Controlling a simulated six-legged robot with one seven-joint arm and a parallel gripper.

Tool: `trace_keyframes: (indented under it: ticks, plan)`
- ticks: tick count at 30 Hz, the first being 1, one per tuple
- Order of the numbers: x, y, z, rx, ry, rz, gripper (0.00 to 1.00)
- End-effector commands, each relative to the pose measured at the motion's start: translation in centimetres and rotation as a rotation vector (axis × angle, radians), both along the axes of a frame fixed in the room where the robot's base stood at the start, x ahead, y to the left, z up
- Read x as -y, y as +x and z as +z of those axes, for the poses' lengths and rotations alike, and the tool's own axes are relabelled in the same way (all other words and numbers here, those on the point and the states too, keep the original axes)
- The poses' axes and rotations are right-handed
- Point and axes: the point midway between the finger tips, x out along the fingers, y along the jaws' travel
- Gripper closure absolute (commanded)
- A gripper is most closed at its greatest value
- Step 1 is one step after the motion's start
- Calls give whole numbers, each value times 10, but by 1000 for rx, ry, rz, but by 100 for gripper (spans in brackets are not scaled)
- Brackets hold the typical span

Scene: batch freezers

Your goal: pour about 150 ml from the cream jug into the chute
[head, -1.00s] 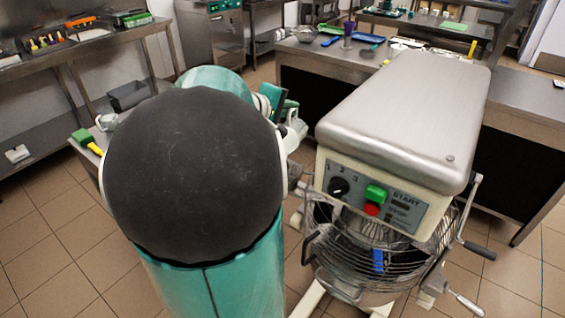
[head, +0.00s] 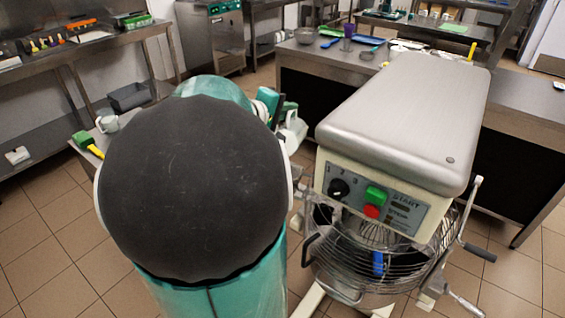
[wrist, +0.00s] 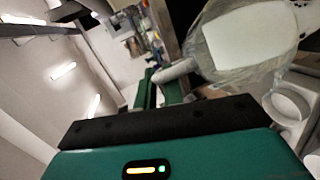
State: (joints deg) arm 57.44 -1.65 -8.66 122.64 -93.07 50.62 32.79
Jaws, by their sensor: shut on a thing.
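The cream jug (wrist: 245,42) is a clear vessel with white cream inside, at the upper right of the wrist view, and it looks tilted there. My gripper (wrist: 163,84) has its green fingers shut on the jug's handle side. In the head view my gripper (head: 274,104) is partly hidden behind my dark arm joint, with the pale jug (head: 294,130) just right of it, left of the mixer's head. I cannot make out the chute clearly in either view, nor whether cream is flowing.
The mixer (head: 405,115) with its wire guard (head: 345,268) stands close on the right. A steel table (head: 300,62) with utensils lies behind it. A shelf bench (head: 85,55) runs along the left wall, and tiled floor (head: 65,235) is free at the left.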

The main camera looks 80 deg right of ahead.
Motion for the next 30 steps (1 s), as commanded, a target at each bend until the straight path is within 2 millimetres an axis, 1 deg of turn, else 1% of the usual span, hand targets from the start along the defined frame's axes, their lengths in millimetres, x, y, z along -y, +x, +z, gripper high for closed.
trace_keyframes:
  ticks: [21,23,27,30]
  plan:
    - [-5,0,4,-5,-57,0,100]
    - [0,-1,2,0,-25,-1,100]
    - [17,-2,-6,19,108,1,100]
    - [26,-1,-14,28,202,8,100]
